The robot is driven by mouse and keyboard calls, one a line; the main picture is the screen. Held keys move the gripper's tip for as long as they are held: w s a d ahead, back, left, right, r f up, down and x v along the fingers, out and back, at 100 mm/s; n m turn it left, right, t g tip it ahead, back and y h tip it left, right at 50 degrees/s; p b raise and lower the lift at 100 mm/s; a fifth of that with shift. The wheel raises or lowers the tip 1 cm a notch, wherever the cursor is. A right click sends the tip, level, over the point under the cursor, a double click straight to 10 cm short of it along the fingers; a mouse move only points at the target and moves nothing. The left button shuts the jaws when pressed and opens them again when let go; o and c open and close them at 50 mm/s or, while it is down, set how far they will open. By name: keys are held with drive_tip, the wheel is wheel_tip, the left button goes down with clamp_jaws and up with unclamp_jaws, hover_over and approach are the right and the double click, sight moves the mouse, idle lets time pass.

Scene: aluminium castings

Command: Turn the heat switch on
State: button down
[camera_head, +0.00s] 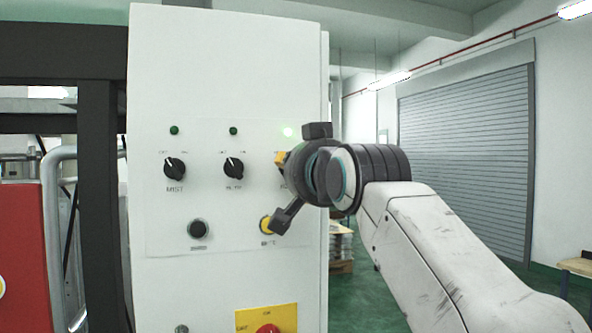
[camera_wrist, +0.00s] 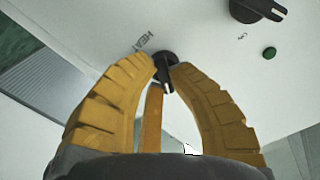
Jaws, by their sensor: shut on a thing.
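The heat switch (camera_wrist: 166,72) is a black rotary knob on the white control panel (camera_head: 228,75), beside a printed HEAT label (camera_wrist: 145,41) in the wrist view. My gripper (camera_wrist: 168,76) has its two yellow ribbed fingers closed around this knob, one on each side. In the head view my gripper (camera_head: 281,159) is against the right side of the panel and hides the knob.
Two other black knobs, the MIST knob (camera_head: 175,169) and a middle knob (camera_head: 233,168), sit to the left under dark green lamps. Below are a black button (camera_head: 198,229) and a red button on a yellow plate (camera_head: 254,319).

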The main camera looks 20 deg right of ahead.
drive_tip(key=shift+f+m, duration=0.1)
drive_tip(key=shift+m, duration=0.4)
drive_tip(key=c, duration=1.1)
unclamp_jaws()
drive_tip(key=shift+c, duration=0.2)
drive_tip(key=s, duration=1.2)
drive_tip(key=shift+a, duration=0.1)
